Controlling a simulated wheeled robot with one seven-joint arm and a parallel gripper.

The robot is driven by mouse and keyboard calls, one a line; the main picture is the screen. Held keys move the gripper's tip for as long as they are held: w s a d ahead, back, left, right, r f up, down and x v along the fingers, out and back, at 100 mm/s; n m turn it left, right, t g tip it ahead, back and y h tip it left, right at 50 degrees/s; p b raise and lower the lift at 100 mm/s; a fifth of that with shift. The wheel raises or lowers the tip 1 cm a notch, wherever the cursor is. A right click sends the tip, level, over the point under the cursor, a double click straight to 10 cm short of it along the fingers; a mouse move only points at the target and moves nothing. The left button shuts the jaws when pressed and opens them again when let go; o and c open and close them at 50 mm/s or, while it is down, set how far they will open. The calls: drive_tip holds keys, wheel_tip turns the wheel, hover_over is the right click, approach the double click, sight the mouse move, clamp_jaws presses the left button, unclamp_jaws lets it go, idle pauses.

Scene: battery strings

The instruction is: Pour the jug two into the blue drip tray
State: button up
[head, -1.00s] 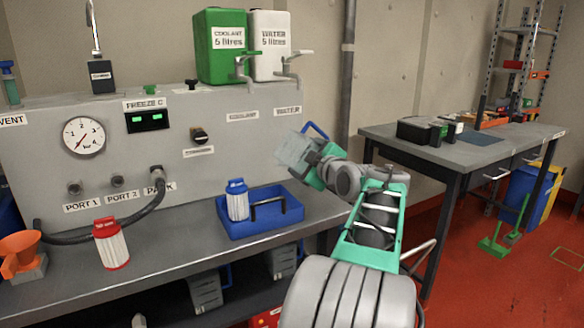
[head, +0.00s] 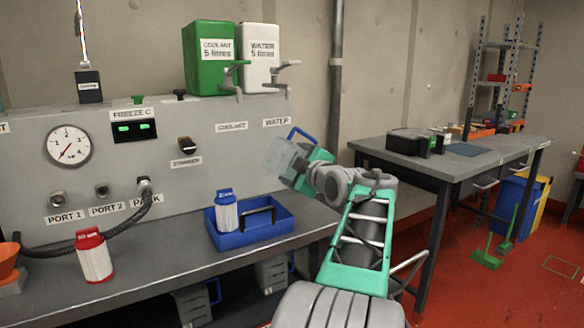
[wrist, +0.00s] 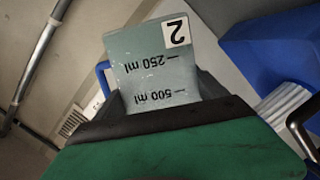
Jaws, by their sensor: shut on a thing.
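Jug two is a see-through grey jug (head: 286,157) with a blue handle. It is tilted, above and to the right of the blue drip tray in the head view. My gripper (head: 303,171) is shut on it. In the wrist view the jug (wrist: 150,72) shows a "2" label and 250 ml and 500 ml marks, upside down; I cannot tell its liquid level. The blue drip tray (head: 262,239) sits on the grey bench, with a blue-capped white cartridge and a black bar in it. The tray also shows at the wrist view's upper right (wrist: 270,42).
A red-capped cartridge (head: 94,256) and an orange funnel (head: 8,262) stand left on the bench. A grey panel (head: 220,150) with gauge and hose rises behind. Green coolant (head: 210,70) and white water (head: 260,70) containers with taps stand on it. A second table (head: 470,165) is right.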

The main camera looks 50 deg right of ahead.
sight(292, 155)
drive_tip(key=shift+a+r+n+b, duration=0.15)
drive_tip(key=shift+r+n+b, duration=0.25)
drive_tip(key=shift+b, duration=0.8)
drive_tip(key=shift+r+n, duration=0.2)
drive_tip(key=shift+n, duration=0.1)
drive_tip(key=shift+a+r+n+b, duration=0.25)
drive_tip(key=shift+n+b, duration=0.25)
drive_tip(key=shift+b, duration=0.9)
drive_tip(key=shift+r, duration=0.25)
drive_tip(key=shift+w+a+n+h+b, duration=0.15)
drive_tip(key=shift+n+h+b, duration=0.15)
drive_tip(key=shift+n+b, duration=0.35)
idle(0.6)
drive_tip(key=shift+a+r+t+b, duration=0.1)
drive_tip(key=shift+r+t+b, duration=0.2)
drive_tip(key=shift+b, duration=0.35)
drive_tip(key=shift+r+n, duration=0.1)
drive_tip(key=shift+n, duration=0.15)
drive_tip(key=shift+a+r+n+b, duration=0.1)
drive_tip(key=shift+a+n+b, duration=0.1)
drive_tip(key=shift+n+b, duration=0.4)
drive_tip(key=shift+a+r+b, duration=0.15)
drive_tip(key=shift+r+b, duration=0.05)
drive_tip(key=shift+b, duration=0.3)
